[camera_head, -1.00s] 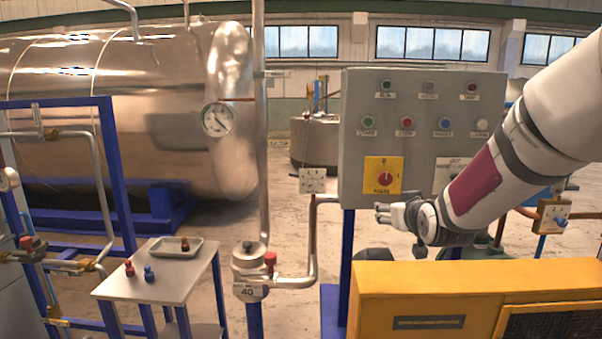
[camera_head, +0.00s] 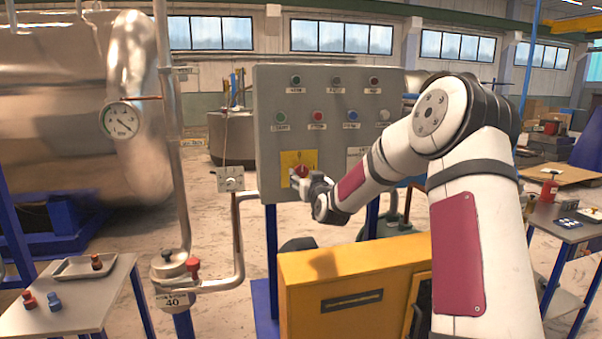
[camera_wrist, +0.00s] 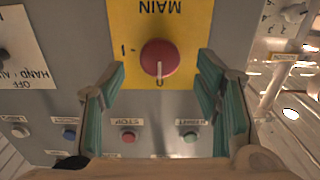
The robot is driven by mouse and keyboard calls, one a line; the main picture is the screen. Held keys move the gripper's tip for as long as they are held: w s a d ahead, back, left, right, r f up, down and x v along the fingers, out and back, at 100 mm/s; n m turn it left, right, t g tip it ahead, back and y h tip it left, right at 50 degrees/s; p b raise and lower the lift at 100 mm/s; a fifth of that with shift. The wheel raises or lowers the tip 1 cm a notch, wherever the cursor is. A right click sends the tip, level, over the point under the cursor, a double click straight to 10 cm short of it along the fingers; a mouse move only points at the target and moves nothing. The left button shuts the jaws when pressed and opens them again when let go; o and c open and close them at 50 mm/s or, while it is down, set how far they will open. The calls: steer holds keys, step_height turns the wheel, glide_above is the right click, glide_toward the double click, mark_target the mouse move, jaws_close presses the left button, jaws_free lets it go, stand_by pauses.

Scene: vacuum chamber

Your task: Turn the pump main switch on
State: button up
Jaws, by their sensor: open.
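The pump main switch (camera_wrist: 158,57) is a round red knob on a yellow plate (camera_wrist: 190,18) marked MAIN, upside down in the wrist view. Its white pointer line is at the 0 mark; an I mark is to the left in that view. In the head view the red knob (camera_head: 301,170) shows on the yellow plate of the grey control panel (camera_head: 330,100). My gripper (camera_wrist: 162,72) is open, its two green-padded fingers either side of the knob in the picture. I cannot tell whether they touch it. In the head view my gripper (camera_head: 299,181) partly covers the plate's lower part.
Several coloured buttons sit on the panel, including a green START (camera_wrist: 191,137) and a red STOP (camera_wrist: 129,137). A HAND/AUT selector plate (camera_wrist: 22,50) is beside the yellow one. A yellow cabinet (camera_head: 340,285) stands below my arm.

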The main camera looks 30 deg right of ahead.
mark_target(302, 172)
steer(key=shift+x, duration=2.7)
steer(key=c, duration=1.1)
